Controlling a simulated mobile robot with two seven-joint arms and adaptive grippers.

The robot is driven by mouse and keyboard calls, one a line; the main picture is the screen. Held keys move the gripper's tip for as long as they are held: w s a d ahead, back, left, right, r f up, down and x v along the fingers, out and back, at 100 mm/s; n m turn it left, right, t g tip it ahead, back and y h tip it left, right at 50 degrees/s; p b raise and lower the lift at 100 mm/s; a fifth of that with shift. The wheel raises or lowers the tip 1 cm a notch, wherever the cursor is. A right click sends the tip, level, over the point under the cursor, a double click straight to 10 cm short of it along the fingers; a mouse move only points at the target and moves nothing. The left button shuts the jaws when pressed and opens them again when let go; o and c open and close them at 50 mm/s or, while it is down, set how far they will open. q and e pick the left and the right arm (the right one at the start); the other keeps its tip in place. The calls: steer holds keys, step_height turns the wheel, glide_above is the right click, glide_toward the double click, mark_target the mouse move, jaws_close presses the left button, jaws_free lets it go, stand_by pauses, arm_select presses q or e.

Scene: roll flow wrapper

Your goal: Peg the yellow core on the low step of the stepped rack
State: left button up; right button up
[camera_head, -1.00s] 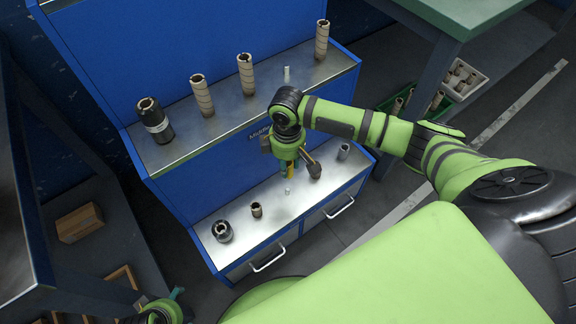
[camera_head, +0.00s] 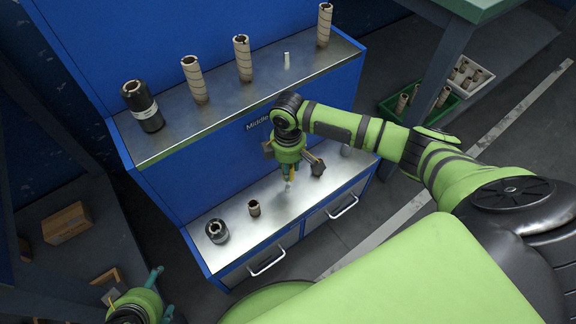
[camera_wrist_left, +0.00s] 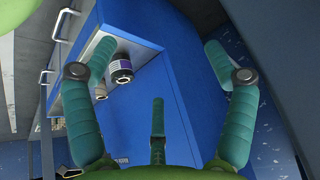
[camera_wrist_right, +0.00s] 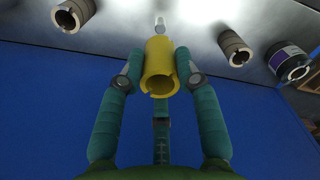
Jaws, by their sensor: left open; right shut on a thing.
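My right gripper (camera_head: 289,173) is shut on the yellow core (camera_wrist_right: 158,70), with fingers on both sides of it. The core is mostly hidden by the gripper in the head view, where a sliver (camera_head: 291,177) shows. Gripper and core are over the low step (camera_head: 237,229) of the stepped rack. A pale, bare peg (camera_wrist_right: 160,26) appears just beyond the core's far end in the right wrist view; I cannot tell whether they touch. My left gripper (camera_wrist_left: 158,65) is open and empty, away from the rack's steps at the head view's lower left.
The middle step above holds several cores and a bare peg (camera_head: 286,60). A green crate (camera_head: 390,107) stands right.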

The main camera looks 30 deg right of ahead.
step_height(320, 180, down, 2)
steer(key=b, duration=0.3)
steer(key=shift+f, duration=0.25)
steer(key=shift+f+b, duration=0.6)
steer(key=shift+b, duration=0.15)
arm_select(q)
steer(key=w+d+r+t+h, duration=0.1)
steer(key=w+d+r+t, duration=0.1)
steer(key=r, duration=0.5)
steer(key=w+d+r+m+t+h, duration=0.1)
steer(key=w+d+r+t+h, duration=0.1)
steer(key=r+t, duration=0.4)
steer(key=w+d+r+m+t+h, duration=0.1)
steer(key=w+d+r+t, duration=0.3)
steer(key=r, duration=0.4)
steer(key=shift+w+r+t+h, duration=0.4)
steer(key=shift+w+t+h, duration=0.2)
steer(key=shift+h, duration=0.1)
steer(key=shift+r, duration=0.25)
arm_select(e)
steer(key=shift+p, duration=0.55)
arm_select(q)
steer(key=shift+r, duration=0.4)
steer(key=shift+r, duration=0.2)
arm_select(e)
steer(key=shift+f, duration=0.4)
steer(key=shift+f, duration=0.65)
